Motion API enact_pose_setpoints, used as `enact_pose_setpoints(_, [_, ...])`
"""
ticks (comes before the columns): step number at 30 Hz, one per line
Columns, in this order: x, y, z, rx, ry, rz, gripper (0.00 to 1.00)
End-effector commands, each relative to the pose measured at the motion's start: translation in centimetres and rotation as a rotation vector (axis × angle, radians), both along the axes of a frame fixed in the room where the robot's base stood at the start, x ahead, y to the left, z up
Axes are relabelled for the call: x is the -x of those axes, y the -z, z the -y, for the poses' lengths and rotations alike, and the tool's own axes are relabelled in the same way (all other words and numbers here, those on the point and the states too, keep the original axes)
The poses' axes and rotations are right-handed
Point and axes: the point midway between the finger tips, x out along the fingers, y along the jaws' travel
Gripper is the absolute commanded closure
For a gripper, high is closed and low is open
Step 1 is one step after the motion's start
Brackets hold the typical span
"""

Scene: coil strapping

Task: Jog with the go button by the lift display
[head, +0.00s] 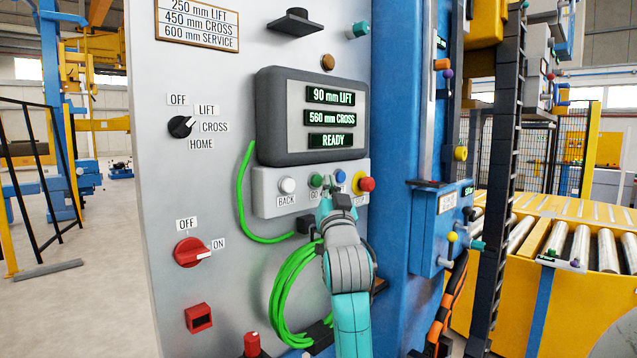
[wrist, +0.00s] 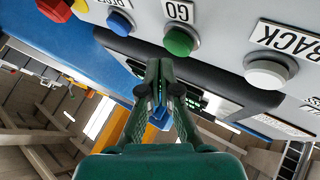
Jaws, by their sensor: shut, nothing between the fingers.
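The lift display (head: 313,117) reads 90 mm LIFT, 560 mm CROSS and READY in green. Below it is a pale button box (head: 262,190) with white, green, blue and red buttons. The green go button (head: 317,181) sits second from the left, its label partly hidden by my gripper. My gripper (head: 330,184) is shut and empty, close to the box near the green and blue buttons. In the wrist view its fingertips (wrist: 158,66) appear beside the go button, not over it.
The white back button (head: 287,185) and red mushroom button (head: 366,184) flank the middle ones. A black selector knob (head: 181,126) and a red switch (head: 190,252) turned to ON are at the left. A green cable coil (head: 283,295) hangs below the box, beside my arm.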

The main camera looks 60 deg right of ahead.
Motion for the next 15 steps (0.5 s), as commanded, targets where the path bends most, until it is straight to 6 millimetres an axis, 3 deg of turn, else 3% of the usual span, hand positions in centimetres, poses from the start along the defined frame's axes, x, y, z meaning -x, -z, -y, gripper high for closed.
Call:
enact_pose_setpoints(5, [0.4,0.0,-0.1,0.001,0.0,0.001,1.0])
enact_pose_setpoints(15, [3.2,0.0,-0.7,0.001,0.003,0.001,1.0])
